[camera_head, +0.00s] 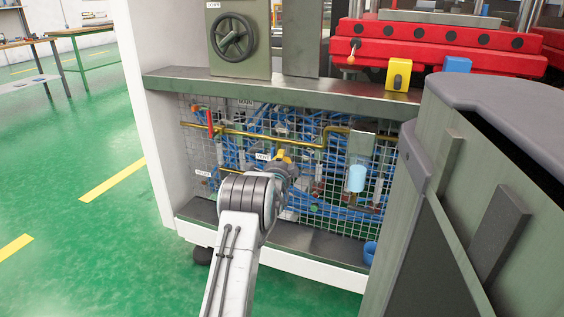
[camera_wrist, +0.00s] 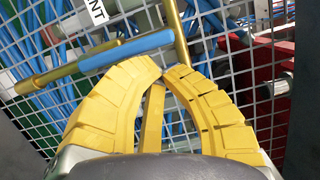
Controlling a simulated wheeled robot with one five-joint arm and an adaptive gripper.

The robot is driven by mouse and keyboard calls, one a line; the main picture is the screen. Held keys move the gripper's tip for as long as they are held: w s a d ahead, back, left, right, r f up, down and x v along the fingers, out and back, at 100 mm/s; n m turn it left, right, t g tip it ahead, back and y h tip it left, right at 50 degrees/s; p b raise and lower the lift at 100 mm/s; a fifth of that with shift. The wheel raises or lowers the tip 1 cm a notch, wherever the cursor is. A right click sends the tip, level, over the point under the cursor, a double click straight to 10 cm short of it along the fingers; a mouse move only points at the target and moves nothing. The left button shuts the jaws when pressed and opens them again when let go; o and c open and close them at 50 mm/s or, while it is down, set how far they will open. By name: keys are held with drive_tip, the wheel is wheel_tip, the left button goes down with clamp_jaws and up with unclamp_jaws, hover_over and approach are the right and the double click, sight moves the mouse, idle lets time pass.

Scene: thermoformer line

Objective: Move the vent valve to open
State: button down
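A white label ending in "NT" (camera_wrist: 95,10) hangs on the wire mesh in the wrist view. In the head view a white label (camera_head: 263,156) sits just above my gripper. Below the label in the wrist view, a blue lever (camera_wrist: 125,51) lies roughly along a brass pipe (camera_wrist: 50,75); it seems to be the vent valve handle. My gripper (camera_wrist: 163,72) has its yellow fingertips together, just below the lever's right end. I see nothing held between them. In the head view my gripper (camera_head: 283,155) is at the mesh and hides the valve.
A red lever (camera_head: 210,122) stands upright on the upper brass pipe (camera_head: 270,137). Blue hoses run behind the mesh. A light-blue bowl (camera_head: 357,178) hangs at right. A metal ledge (camera_head: 270,88) juts out above. A blue cup (camera_head: 370,252) stands lower right.

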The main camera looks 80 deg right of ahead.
drive_tip(key=shift+w+d+r+n+y, duration=0.1)
drive_tip(key=shift+w+n+y, duration=0.05)
drive_tip(key=shift+n, duration=0.4)
drive_tip(key=shift+w+r+n+y, duration=0.1)
drive_tip(key=shift+w+n+y, duration=0.05)
drive_tip(key=shift+n, duration=0.4)
drive_tip(key=shift+f, duration=0.1)
